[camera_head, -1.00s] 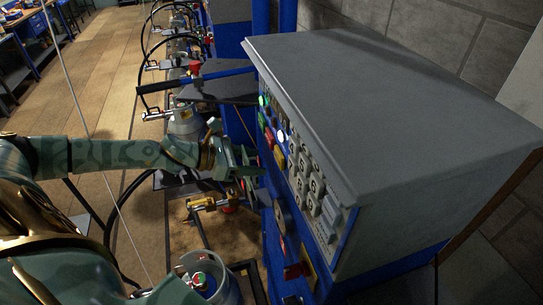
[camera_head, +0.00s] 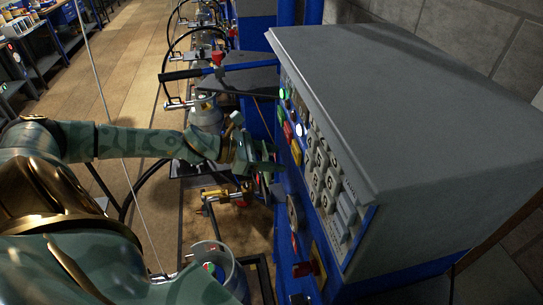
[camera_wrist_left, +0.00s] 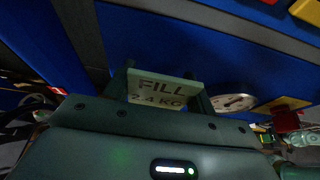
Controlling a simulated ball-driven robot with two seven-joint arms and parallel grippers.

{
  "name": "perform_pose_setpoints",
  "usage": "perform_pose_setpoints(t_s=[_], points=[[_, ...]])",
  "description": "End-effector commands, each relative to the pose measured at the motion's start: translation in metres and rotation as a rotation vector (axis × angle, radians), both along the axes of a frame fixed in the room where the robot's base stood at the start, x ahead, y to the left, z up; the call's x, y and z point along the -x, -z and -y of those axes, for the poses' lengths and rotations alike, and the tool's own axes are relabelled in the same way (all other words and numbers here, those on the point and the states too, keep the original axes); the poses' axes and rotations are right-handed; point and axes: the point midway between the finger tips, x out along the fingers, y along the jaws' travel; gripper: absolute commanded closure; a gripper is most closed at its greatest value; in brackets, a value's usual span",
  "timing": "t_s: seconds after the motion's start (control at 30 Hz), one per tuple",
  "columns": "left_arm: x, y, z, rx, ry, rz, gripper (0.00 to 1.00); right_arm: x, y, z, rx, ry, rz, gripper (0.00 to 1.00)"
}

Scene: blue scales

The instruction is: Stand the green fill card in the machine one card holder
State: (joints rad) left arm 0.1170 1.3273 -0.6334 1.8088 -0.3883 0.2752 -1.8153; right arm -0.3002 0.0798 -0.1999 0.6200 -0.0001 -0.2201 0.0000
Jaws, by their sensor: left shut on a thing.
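The green fill card (camera_wrist_left: 155,91), marked "FILL 2.4 KG", is held between the two fingers of my left gripper in the left wrist view. The card is close in front of a blue machine face (camera_wrist_left: 150,40). In the head view my left gripper (camera_head: 265,160) is beside the front of the grey-topped machine (camera_head: 390,110), below its row of lit buttons. The card is too small or hidden to make out there. I cannot make out the card holder in either view. My right gripper is not in view.
A keypad (camera_head: 328,175) and coloured buttons fill the machine's upper front. A round silver disc (camera_wrist_left: 233,102) is right of the card.

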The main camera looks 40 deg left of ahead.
Motion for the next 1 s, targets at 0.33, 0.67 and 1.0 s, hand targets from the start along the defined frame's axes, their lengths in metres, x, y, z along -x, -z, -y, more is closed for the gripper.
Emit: perform_pose_setpoints(t_s=[0.33, 0.67, 1.0], points=[[0.0, 0.029, 0.0, 0.0, 0.0, 0.0, 0.66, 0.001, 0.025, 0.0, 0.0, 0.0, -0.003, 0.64], [0.0, 0.05, 0.0, 0.0, 0.0, 0.0, 0.66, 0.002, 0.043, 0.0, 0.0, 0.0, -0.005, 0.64], [0.0, 0.053, 0.0, 0.0, 0.0, 0.0, 0.66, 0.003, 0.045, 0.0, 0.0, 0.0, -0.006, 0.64]])
